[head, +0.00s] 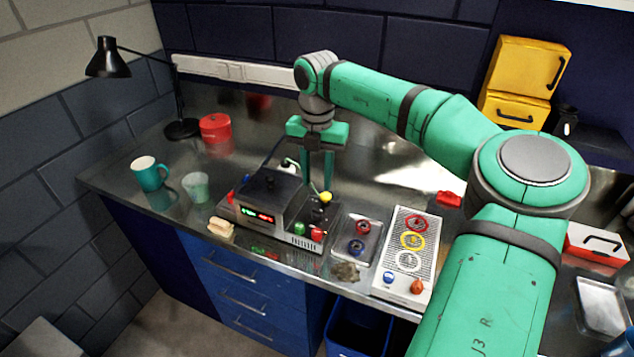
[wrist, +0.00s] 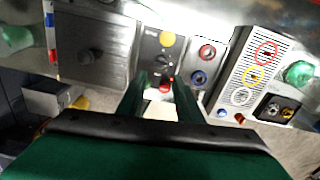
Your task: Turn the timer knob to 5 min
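The bench unit (head: 270,212) is a dark grey box with a lit red and green display (head: 257,214) on its front. In the wrist view a round black knob (wrist: 91,56) stands on its broad grey top. A narrower dark control panel (wrist: 150,42) beside it carries a yellow knob (wrist: 167,40), small black parts and a red button (wrist: 165,88). I cannot read a dial scale or tell which knob is the timer's. My gripper (head: 318,183) points down above the control panel's far side. Its fingers are apart with nothing visible between them; the wrist view shows the gap (wrist: 160,95).
A tray (head: 345,249) with red and blue rings and a perforated board (head: 427,240) with coloured rings lie to the right. A teal mug (head: 149,174), a translucent cup (head: 196,187), a red tin (head: 215,130) and a black lamp (head: 183,128) stand to the left.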

